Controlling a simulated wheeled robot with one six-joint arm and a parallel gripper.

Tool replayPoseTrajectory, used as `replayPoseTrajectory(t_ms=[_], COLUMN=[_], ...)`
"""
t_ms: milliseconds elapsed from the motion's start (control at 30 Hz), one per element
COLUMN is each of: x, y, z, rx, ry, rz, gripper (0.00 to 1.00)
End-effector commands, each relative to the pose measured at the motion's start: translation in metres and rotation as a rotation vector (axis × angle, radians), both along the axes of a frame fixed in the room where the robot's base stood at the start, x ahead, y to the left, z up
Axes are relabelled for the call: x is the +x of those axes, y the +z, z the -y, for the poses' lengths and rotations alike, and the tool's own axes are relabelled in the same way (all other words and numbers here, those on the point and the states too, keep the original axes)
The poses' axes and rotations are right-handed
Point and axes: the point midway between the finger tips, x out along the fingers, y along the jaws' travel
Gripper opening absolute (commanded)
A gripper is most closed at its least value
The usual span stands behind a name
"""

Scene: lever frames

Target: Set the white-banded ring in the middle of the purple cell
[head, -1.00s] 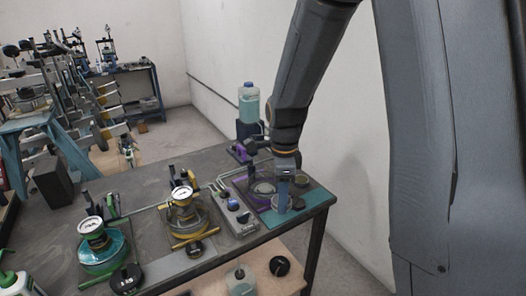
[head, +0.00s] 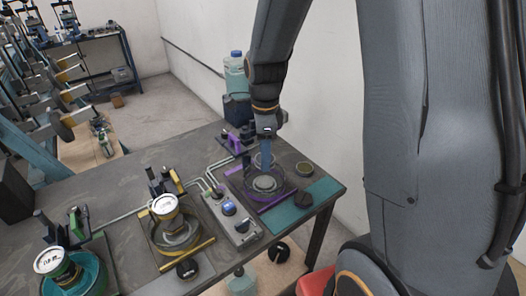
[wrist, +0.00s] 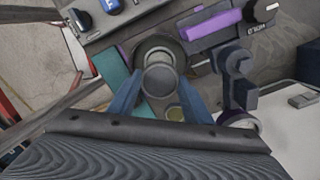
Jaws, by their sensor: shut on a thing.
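The white band cannot be made out clearly. The gap between the ring and the cell is hard to judge.
A teal mat (head: 285,218) lies right of the cell, with a dark knob-like part (head: 303,200) on it and an olive round part (head: 305,168) behind. A control box (head: 238,222) stands left. The yellow cell (head: 193,251) is further left. A purple clamp (head: 232,143) stands behind.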

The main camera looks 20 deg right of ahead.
Motion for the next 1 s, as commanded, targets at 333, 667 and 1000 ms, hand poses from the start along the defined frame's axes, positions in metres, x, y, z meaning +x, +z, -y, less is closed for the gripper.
replayPoseTrajectory(t_ms=[333,667,1000], x=[0.001,0.000,0.000], y=[-0.026,-0.049,-0.070], z=[-0.001,-0.002,-0.002], rx=[0.000,0.000,0.000], ry=[0.003,0.005,0.005], rz=[0.000,-0.001,0.000], gripper=[0.18,0.18,0.18])
